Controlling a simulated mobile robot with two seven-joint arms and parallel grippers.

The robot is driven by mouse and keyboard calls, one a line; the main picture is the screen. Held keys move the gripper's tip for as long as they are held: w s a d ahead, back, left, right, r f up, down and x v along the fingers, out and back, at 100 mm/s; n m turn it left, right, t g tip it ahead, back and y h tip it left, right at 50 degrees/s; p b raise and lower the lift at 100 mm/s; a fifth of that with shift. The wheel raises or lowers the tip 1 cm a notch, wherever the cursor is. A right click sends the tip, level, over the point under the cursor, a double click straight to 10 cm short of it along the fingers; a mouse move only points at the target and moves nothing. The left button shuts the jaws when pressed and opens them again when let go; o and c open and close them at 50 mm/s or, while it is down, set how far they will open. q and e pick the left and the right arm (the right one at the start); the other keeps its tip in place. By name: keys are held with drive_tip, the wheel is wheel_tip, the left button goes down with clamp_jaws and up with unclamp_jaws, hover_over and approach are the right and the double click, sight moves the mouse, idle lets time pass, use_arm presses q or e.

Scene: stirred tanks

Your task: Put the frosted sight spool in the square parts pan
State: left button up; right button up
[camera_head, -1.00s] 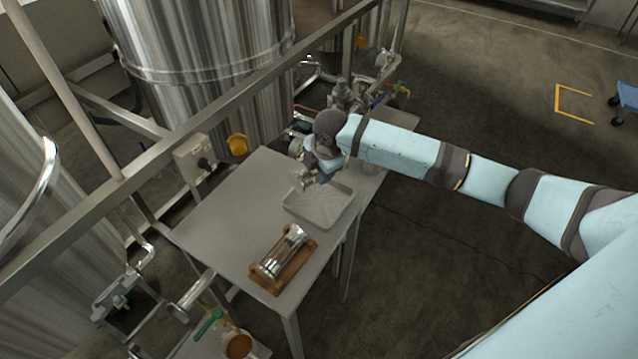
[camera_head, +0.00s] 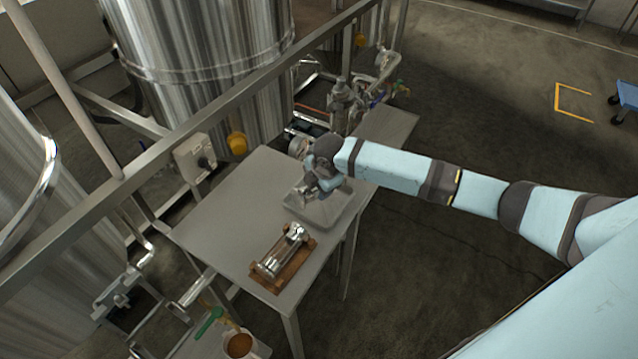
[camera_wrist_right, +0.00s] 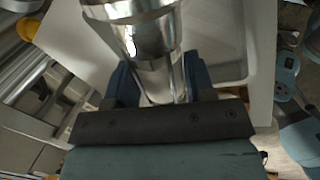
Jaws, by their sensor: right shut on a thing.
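My right gripper (camera_head: 311,190) is above the square parts pan (camera_head: 338,214), a shallow grey pan on the steel table. In the wrist view the gripper (camera_wrist_right: 158,82) is shut on a shiny sight spool (camera_wrist_right: 150,38), with its blue fingers on either side. The spool has a bright metal end; I cannot tell whether its body is frosted. In the head view the gripper mostly hides it. The pan also shows right of the spool in the wrist view (camera_wrist_right: 232,50). My left gripper is not in view.
A second spool (camera_head: 280,252) with metal ends lies in a wooden cradle (camera_head: 300,267) nearer the front of the table (camera_head: 222,222). The table's left part is clear. Pipework and a valve (camera_head: 343,100) stand behind, and a steel rail crosses at left.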

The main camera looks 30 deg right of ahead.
drive_tip(key=shift+f, duration=0.35)
drive_tip(key=o, duration=1.2)
drive_tip(key=shift+r, duration=0.1)
drive_tip(key=shift+r, duration=0.35)
drive_tip(key=v, duration=1.2)
drive_tip(key=shift+r, duration=0.2)
